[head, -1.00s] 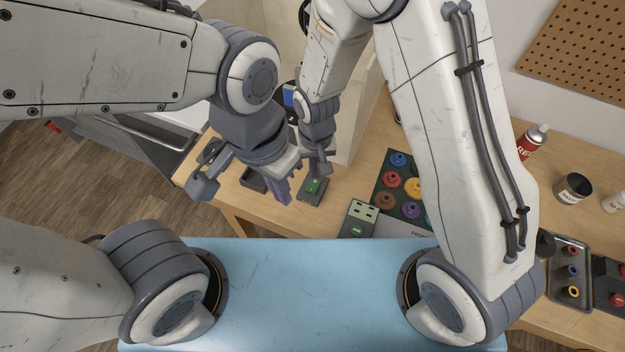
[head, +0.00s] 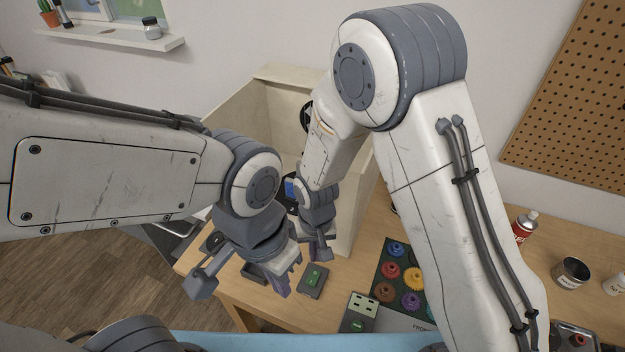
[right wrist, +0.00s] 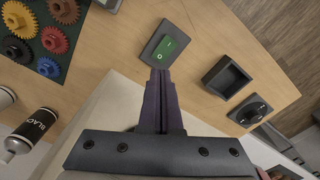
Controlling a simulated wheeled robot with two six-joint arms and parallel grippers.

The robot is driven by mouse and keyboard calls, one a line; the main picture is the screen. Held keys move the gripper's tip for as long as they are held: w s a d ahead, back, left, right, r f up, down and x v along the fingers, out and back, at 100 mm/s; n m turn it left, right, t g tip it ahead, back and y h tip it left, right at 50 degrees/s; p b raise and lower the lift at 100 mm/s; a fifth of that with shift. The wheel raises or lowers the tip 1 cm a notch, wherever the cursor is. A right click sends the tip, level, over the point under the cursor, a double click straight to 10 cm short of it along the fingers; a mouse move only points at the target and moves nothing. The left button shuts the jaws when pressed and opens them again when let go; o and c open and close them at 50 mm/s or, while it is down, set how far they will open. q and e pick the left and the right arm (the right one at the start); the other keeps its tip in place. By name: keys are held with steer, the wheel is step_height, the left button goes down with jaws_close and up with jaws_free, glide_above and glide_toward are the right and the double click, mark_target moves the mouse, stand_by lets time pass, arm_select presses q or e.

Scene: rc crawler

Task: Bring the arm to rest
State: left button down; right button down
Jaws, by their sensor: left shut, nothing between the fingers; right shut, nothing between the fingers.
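My left gripper (head: 281,290) hangs above the wooden workbench (head: 340,295), pointing down, with its purple fingers shut and nothing between them. My right gripper (head: 325,257) is just behind and to its right, beside the pale wooden box; its fingertips are largely hidden in the head view. The right wrist view shows its fingers (right wrist: 160,76) closed together and empty. Past their tips lies a grey switch box with a green rocker (right wrist: 166,46), also seen in the head view (head: 314,278). I cannot tell whether the fingertips touch it.
The pale wooden box (head: 268,108) stands open behind both grippers. A dark tray of coloured gears (head: 402,275) lies to the right, near a grey panel (head: 360,308). A small black bin (right wrist: 225,77) is by the switch. A red spray can (head: 524,227) stands farther right.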

steer(key=shift+r, duration=0.1)
steer(key=s+d+r+n+b, duration=0.2)
steer(key=s+r+n+b, duration=0.1)
steer(key=s, duration=0.5)
steer(key=s+d+r+n+y+b, duration=0.1)
steer(key=s+r+b, duration=0.3)
steer(key=s+r, duration=0.4)
steer(key=shift+d+r+n+b, duration=0.2)
steer(key=shift+d+n+b, duration=0.3)
steer(key=shift+n, duration=0.4)
